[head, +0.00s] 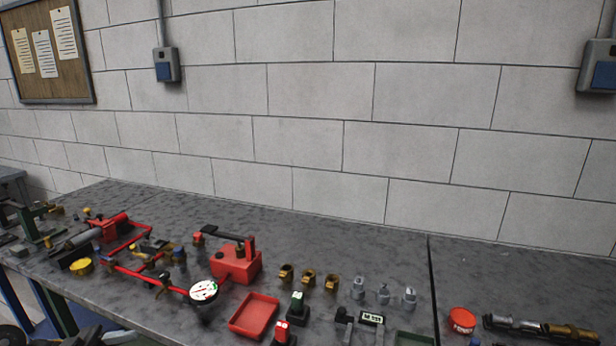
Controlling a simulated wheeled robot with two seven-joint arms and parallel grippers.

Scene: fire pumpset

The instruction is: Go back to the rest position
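A grey workbench (330,235) runs along the wall, with red, brass and grey pump parts laid out on it. Dark grey shapes (92,337) at the bottom left edge, by the bench's front edge, may be part of my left gripper. They are cut off, and I cannot tell whether it is open or shut. My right gripper is not in view.
A red pump unit (236,264), a red tray (254,315) and a round white gauge (203,291) stand mid-bench. Several brass fittings (308,279) stand in a row. A red round part (461,320) sits at right. The bench's back strip is clear.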

